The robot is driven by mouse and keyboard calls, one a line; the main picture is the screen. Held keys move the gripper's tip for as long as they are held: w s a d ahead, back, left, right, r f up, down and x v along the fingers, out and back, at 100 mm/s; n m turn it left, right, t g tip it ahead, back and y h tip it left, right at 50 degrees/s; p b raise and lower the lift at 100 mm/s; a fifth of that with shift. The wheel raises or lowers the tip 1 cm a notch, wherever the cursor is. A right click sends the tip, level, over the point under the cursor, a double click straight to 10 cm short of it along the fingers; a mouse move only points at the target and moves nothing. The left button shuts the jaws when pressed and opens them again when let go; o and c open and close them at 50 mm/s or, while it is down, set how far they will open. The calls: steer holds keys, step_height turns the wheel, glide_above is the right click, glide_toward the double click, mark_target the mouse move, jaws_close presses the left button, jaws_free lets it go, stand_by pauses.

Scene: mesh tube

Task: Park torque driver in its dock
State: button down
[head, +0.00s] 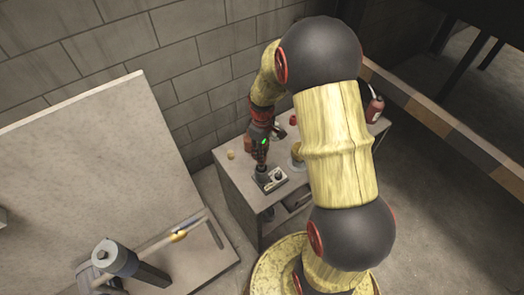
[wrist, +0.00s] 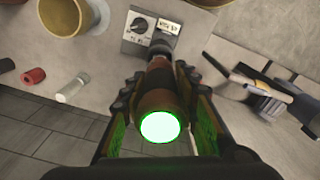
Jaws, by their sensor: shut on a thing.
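The torque driver (wrist: 158,92) has a brown-orange body and a glowing green round end facing the wrist camera. My gripper (wrist: 158,80) is shut around its body, one finger on each side. In the head view the driver (head: 258,150) stands roughly upright below my gripper (head: 262,138), above the bench. The dock appears to be the small grey box with a dial and label (wrist: 138,28); it also shows in the head view (head: 271,178). The driver's dark lower end is at the box; the driver hides the contact, so I cannot tell whether it is seated.
On the bench (head: 232,183), a brass-coloured pot (wrist: 72,14), a red cap (wrist: 33,75) and a pale cylinder (wrist: 72,90) stand left of the driver in the wrist view. A dark tool (wrist: 262,88) lies right.

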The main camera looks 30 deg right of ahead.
steer(key=shift+f+b, duration=2.05)
steer(key=shift+f, duration=1.6)
stand_by(3.6)
steer(key=c, duration=1.3)
jaws_free()
steer(key=shift+o, duration=0.2)
